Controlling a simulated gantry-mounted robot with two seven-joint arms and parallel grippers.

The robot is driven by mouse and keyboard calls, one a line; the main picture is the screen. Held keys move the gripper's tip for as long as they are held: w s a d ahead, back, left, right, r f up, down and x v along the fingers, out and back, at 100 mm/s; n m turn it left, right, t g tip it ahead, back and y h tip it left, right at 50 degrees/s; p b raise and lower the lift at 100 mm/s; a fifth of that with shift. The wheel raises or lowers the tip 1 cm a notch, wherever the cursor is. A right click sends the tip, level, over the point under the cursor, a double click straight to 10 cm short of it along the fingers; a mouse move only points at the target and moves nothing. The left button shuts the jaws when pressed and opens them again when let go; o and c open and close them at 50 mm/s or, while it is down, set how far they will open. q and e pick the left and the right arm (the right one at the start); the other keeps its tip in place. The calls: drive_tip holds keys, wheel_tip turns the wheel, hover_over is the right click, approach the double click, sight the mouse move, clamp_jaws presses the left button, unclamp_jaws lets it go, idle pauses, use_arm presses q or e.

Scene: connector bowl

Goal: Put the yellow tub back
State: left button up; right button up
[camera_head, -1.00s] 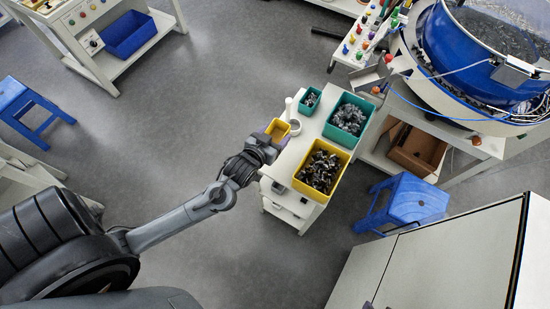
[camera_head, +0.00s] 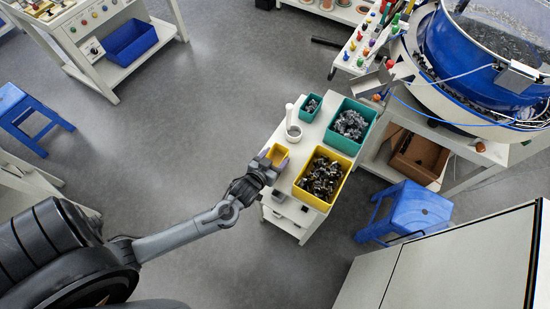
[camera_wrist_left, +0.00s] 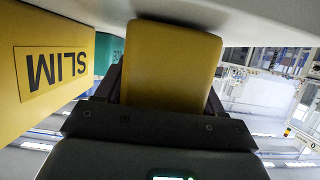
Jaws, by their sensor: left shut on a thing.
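The small yellow tub (camera_head: 278,153) is at the left edge of the white cart top, left of the large yellow bin. My left gripper (camera_head: 269,162) is shut on it from the left side. In the wrist view the tub (camera_wrist_left: 175,62) sits between the two fingers (camera_wrist_left: 165,95), close to the pale cart surface, upside down in the picture. I cannot tell whether the tub rests on the top or hangs just above it. My right gripper is not in view.
The large yellow bin (camera_head: 341,193) of dark parts stands close beside the tub. Its label shows in the wrist view (camera_wrist_left: 50,110). A white cup (camera_head: 293,134), a small green bin (camera_head: 310,115) and a larger green bin (camera_head: 345,143) stand farther back. A blue stool (camera_head: 415,205) is right of the cart.

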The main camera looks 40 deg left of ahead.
use_arm(q)
drive_tip(key=shift+f, duration=0.1)
drive_tip(key=o, duration=1.1)
drive_tip(key=shift+f, duration=0.1)
drive_tip(key=shift+c, duration=0.2)
